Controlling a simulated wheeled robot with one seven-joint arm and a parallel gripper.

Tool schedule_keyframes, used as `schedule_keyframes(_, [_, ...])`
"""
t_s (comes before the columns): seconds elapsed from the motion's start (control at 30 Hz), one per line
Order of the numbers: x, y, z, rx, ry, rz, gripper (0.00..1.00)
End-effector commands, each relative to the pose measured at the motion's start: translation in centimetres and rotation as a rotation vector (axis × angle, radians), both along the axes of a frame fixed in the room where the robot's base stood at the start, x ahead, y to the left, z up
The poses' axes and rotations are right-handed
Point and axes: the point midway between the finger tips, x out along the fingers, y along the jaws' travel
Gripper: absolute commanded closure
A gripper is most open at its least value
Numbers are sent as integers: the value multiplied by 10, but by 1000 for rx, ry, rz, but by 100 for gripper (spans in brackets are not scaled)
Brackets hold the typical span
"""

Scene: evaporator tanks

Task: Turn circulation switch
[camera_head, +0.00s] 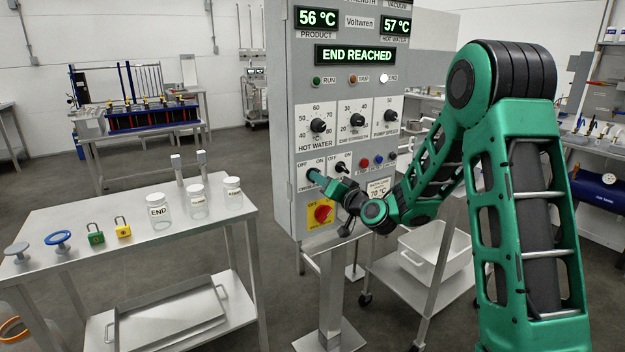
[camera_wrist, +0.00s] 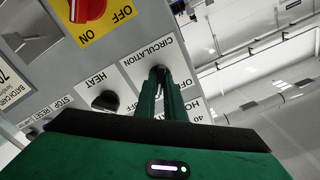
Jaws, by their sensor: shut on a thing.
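The grey control panel (camera_head: 345,100) stands upright in the middle of the head view. My gripper (camera_head: 317,177) reaches it from the right, at the left one of two OFF/ON switches. In the wrist view the picture is turned over, and my gripper's fingers (camera_wrist: 160,85) are closed around the black circulation switch (camera_wrist: 157,69) beside the CIRCULATION label. The fingers hide most of the switch, so its setting cannot be read. The black heat switch (camera_head: 341,167) is close to the right of my gripper; it also shows in the wrist view (camera_wrist: 104,101), untouched.
A red knob on a yellow plate (camera_head: 322,214) lies just below my gripper. Dial knobs (camera_head: 318,125) are above. The display (camera_head: 354,54) reads END REACHED. A steel table (camera_head: 130,245) with jars and padlocks stands left; a cart with a white tub (camera_head: 433,250) stands right.

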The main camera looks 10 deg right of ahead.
Motion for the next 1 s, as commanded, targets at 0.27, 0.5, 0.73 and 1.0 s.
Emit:
schedule_keyframes(0.27, [0,-1,-1,-12,-1,-2,100])
schedule_keyframes(0.5, [0,-1,-1,-157,-48,-1,100])
schedule_keyframes(0.73, [0,-1,-2,-182,-56,-1,100])
schedule_keyframes(1.0, [0,-1,-2,-292,-91,-1,100])
